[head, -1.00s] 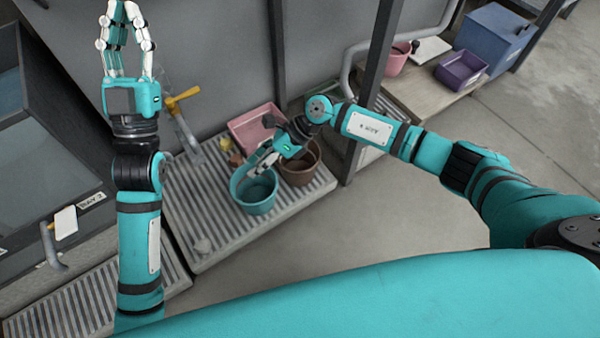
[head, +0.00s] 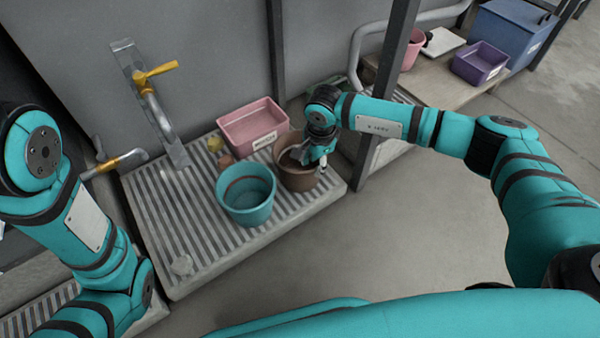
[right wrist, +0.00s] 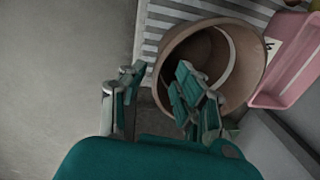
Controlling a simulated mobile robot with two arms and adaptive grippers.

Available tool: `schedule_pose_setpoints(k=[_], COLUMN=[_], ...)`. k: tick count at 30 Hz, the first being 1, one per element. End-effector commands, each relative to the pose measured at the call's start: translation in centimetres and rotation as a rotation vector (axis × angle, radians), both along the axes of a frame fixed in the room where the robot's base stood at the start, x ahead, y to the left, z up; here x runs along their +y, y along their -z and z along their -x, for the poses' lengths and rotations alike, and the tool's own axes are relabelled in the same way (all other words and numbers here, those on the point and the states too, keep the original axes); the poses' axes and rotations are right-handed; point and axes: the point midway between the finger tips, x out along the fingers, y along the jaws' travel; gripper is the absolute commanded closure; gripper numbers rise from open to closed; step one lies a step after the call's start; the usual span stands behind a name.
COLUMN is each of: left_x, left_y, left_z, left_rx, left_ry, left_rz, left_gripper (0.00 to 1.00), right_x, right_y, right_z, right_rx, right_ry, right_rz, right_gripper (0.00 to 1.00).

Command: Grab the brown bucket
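The brown bucket (head: 296,180) stands upright on the slatted platform, right of the teal bucket. It also shows in the right wrist view (right wrist: 246,50), with its open mouth towards the camera. My right gripper (head: 318,160) is at the right side of the brown bucket's rim. In the right wrist view my right gripper (right wrist: 160,78) has its fingers apart, one outside the near rim and one over the bucket's opening. I cannot tell whether either finger touches the wall. My left arm is at the left edge of the head view, and its gripper is out of sight.
The teal bucket (head: 246,195) and a pink tray (head: 252,125) stand close by on the slatted platform (head: 205,245). A yellow-handled tap (head: 155,75) is on the wall behind. A dark post (head: 385,80) rises right of the platform. Open floor lies in front.

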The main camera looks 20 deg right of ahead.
Motion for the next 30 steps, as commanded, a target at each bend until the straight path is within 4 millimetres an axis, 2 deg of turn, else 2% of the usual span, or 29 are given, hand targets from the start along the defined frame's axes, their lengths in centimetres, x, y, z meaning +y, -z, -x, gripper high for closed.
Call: schedule_pose_setpoints(k=[1,3,11,21,30], left_x=[0.0,0.0,0.0,-0.1,-0.1], left_y=[0.8,1.1,1.8,6.2,6.2], left_z=[0.4,0.5,0.7,0.7,0.7], left_rx=[-0.012,-0.013,-0.018,-0.018,-0.017], left_ry=[-0.001,-0.001,-0.002,-0.001,-0.001], left_rz=[0.0,-0.001,-0.001,-0.002,-0.002], left_gripper=[1.0,1.0,1.0,1.0,1.0], right_x=[0.0,0.1,0.1,0.2,0.2], right_y=[1.5,2.2,3.2,7.7,7.7], right_z=[-0.1,-0.2,-0.4,-1.0,-1.1], right_rx=[0.001,0.0,-0.001,0.0,0.0], right_ry=[0.001,0.001,0.002,0.001,0.002], right_rz=[0.0,0.0,-0.001,-0.002,-0.002], right_gripper=[0.68,0.68,0.68,0.68,0.7])
